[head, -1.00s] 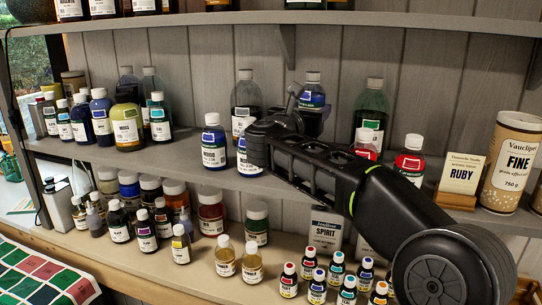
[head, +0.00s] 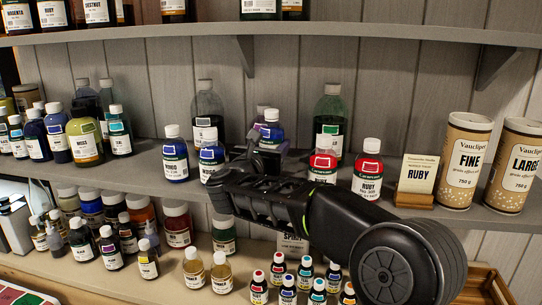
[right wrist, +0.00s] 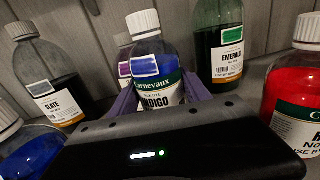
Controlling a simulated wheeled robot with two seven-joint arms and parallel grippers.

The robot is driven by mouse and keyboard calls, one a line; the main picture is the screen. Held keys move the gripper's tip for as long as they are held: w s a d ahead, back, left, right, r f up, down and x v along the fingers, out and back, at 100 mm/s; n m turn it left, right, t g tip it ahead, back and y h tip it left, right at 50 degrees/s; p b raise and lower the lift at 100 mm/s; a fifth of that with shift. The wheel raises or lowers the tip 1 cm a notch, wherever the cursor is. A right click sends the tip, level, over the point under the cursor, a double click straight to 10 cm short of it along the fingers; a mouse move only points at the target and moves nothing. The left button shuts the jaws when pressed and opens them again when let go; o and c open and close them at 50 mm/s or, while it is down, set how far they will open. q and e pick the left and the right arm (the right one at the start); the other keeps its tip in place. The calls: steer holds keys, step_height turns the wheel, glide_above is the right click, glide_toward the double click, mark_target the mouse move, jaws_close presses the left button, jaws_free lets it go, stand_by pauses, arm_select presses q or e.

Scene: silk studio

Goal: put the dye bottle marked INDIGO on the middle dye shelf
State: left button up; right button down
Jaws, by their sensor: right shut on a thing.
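The INDIGO dye bottle (right wrist: 160,75), blue with a white cap and a green-banded label, is between the purple fingers of my right gripper (right wrist: 158,98), which is shut on it. In the head view the bottle (head: 271,131) is upright over the middle shelf (head: 140,160), between the blue bottles on the left and the red ones on the right. My right gripper (head: 268,152) reaches in from the front. Its wrist hides the bottle's base, so I cannot tell whether it touches the shelf. My left gripper is not in view.
Two blue bottles (head: 175,153) (head: 212,157) stand left of the gripper, two red bottles (head: 322,164) (head: 367,170) right. The SLATE (right wrist: 48,82) and EMERALD (right wrist: 216,45) bottles stand behind. Bottles crowd the lower shelf.

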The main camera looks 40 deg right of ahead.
step_height(320, 180, down, 3)
stand_by(0.3)
steer(key=shift+f, duration=0.15)
steer(key=c, duration=0.5)
jaws_free()
steer(key=b+v, duration=0.4)
steer(key=v, duration=0.7)
steer(key=shift+s+a, duration=0.1)
steer(key=shift+a, duration=0.1)
steer(key=shift+s+a, duration=0.15)
steer(key=shift+a, duration=0.1)
